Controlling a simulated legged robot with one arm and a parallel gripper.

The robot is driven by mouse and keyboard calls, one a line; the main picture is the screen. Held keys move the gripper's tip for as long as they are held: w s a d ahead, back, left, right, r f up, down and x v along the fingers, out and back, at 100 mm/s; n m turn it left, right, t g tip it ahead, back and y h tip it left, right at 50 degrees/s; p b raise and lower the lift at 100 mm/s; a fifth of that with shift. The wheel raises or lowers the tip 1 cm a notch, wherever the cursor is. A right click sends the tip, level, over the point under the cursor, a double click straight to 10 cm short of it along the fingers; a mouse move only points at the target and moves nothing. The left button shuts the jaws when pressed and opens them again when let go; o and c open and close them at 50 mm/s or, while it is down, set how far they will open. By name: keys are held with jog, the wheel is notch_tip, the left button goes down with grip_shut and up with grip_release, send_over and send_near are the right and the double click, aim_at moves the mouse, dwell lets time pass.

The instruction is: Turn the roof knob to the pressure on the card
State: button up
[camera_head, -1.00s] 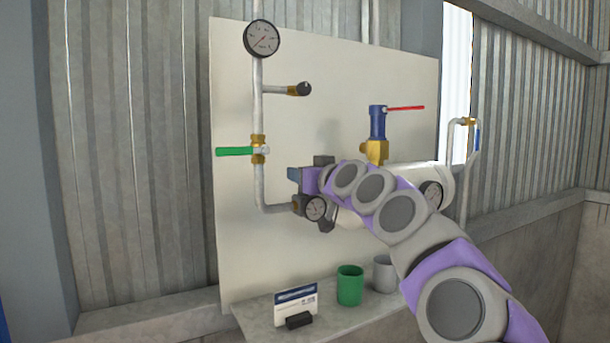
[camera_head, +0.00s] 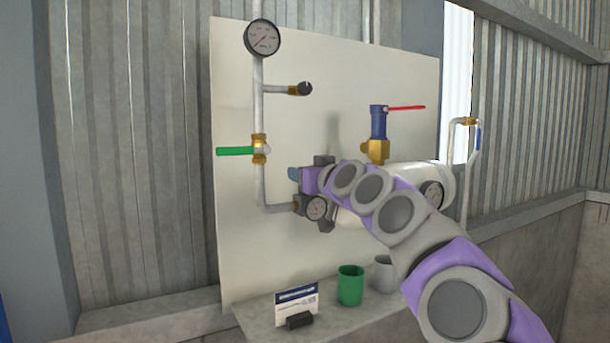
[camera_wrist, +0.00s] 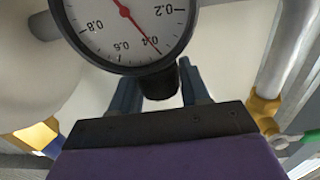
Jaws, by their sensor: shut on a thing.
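My gripper (camera_head: 293,174) reaches in from the right to the regulator on the white panel. In the wrist view my gripper (camera_wrist: 159,82) has its two blue-grey fingers on either side of a black knob (camera_wrist: 160,84), shut on it. The knob is hidden behind my gripper in the head view. The regulator gauge (camera_head: 316,208) sits just below my gripper. In the wrist view this gauge (camera_wrist: 128,25) appears upside down, its red needle close to 0.4. The card (camera_head: 297,303) stands on the ledge; its writing is too small to read.
A green-handled valve (camera_head: 236,151) and an upper gauge (camera_head: 262,38) are on the left pipe. A red-lever valve (camera_head: 405,108) rises above the white tank (camera_head: 415,172), right of my gripper. A green cup (camera_head: 350,285) and a grey cup (camera_head: 383,273) stand beside the card.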

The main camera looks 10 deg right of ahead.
jog(key=shift+f+m+h+p, duration=0.1)
jog(key=shift+m+h+p, duration=0.3)
jog(key=shift+h, duration=0.2)
jog(key=shift+d+m+h+p, duration=0.1)
jog(key=shift+m+h+p, duration=0.45)
jog(key=shift+h, duration=0.35)
jog(key=shift+m+t+h+p, duration=0.4)
jog(key=shift+m+h+p, duration=0.65)
jog(key=shift+h, duration=0.65)
jog(key=shift+d+m+h+p, duration=0.1)
jog(key=shift+m+h+p, duration=0.45)
jog(key=shift+h, duration=0.25)
jog(key=shift+m+h, duration=0.25)
jog(key=shift+h, duration=0.05)
jog(key=shift+r+m+g+h+p, duration=0.2)
jog(key=shift+m+g+h+p, duration=0.1)
jog(key=shift+h+p, duration=0.25)
jog(key=shift+a+m+g+h+p, duration=0.1)
jog(key=shift+m+g+h+p, duration=0.7)
jog(key=shift+h, duration=0.5)
jog(key=shift+a+m+g+h+p, duration=0.1)
jog(key=shift+m+g+h+p, duration=0.2)
jog(key=shift+m+h+p, duration=0.6)
jog(key=shift+h, duration=0.45)
